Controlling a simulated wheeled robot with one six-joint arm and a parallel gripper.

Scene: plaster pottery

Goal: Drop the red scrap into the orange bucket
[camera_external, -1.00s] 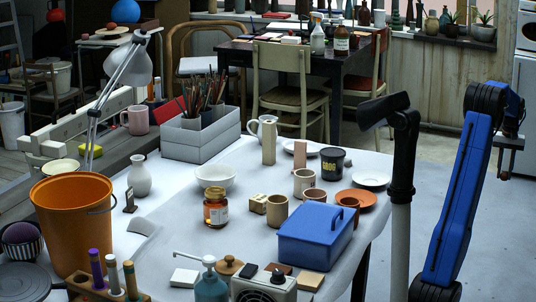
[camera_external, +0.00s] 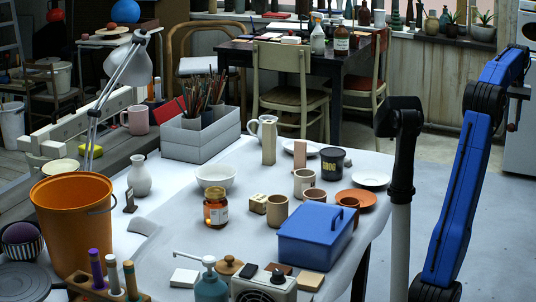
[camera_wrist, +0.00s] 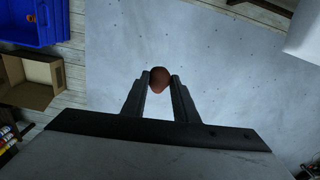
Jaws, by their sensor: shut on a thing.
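My gripper (camera_wrist: 160,80) is shut on the red scrap (camera_wrist: 159,77), a small rounded lump between the fingertips in the wrist view. In the external view my gripper (camera_external: 514,118) hangs at the far right, with the scrap (camera_external: 512,127) a small red spot at its tip. It is far from the bucket, with the whole table between them.
The white table (camera_external: 240,262) carries a blue box (camera_external: 315,240), cups, a jar (camera_external: 216,208), a lamp (camera_external: 125,70) and a brush tray (camera_external: 200,140).

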